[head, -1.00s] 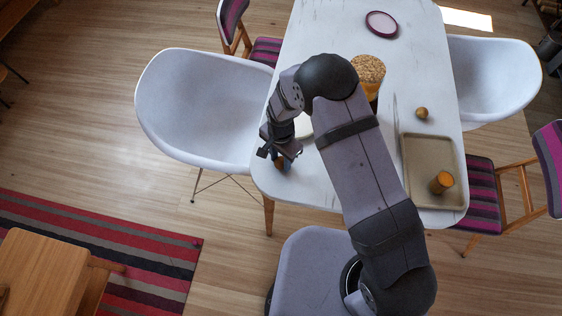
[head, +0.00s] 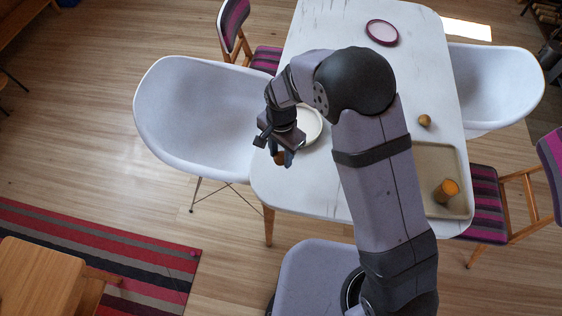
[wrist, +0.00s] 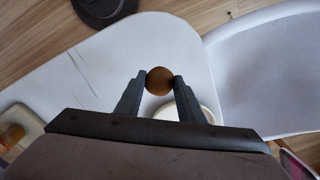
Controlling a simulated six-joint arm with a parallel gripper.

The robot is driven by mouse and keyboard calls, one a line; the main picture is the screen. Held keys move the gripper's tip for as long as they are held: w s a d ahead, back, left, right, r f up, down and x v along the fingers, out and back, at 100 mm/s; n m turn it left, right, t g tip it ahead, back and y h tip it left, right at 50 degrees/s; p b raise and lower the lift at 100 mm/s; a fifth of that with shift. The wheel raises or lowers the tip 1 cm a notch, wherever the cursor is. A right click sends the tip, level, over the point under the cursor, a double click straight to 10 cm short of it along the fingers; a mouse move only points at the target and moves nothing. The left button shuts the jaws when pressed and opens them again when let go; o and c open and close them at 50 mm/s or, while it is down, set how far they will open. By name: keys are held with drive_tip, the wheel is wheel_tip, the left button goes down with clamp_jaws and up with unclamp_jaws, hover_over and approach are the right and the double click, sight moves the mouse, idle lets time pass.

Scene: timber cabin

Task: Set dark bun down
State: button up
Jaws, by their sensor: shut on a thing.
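The dark bun (wrist: 159,81) is brown and round. It is held between the two fingertips of my gripper (wrist: 160,82) in the wrist view, with the white table (wrist: 75,85) below it. In the head view the bun (head: 280,158) shows partly under my gripper (head: 281,154), over the table's left edge area near the front corner. I cannot tell the height of the bun above the table. A white plate (head: 312,122) lies just right of my gripper, partly hidden by my arm; its rim (wrist: 207,114) also shows behind a finger in the wrist view.
A purple-rimmed plate (head: 382,32) is at the far end. A white chair (head: 195,110) stands close at the left.

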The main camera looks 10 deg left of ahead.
drive_tip(key=shift+r, duration=0.9)
drive_tip(key=shift+w+f+b, duration=0.1)
drive_tip(key=shift+w+b, duration=0.35)
drive_tip(key=shift+w, duration=0.1)
drive_tip(key=w+b, duration=0.4)
drive_tip(key=w, duration=0.4)
drive_tip(key=r+m+b, duration=0.1)
drive_tip(key=m+b, duration=0.1)
drive_tip(key=b, duration=0.2)
hover_over(302, 127)
drive_tip(key=s, duration=0.3)
drive_tip(key=shift+d+f+p, duration=0.2)
drive_tip(key=shift+f+p, duration=1.3)
drive_tip(key=shift+f, duration=3.4)
drive_tip(key=shift+f, duration=0.1)
drive_tip(key=shift+f, duration=0.1)
drive_tip(key=o, duration=0.8)
drive_tip(key=shift+o, duration=0.2)
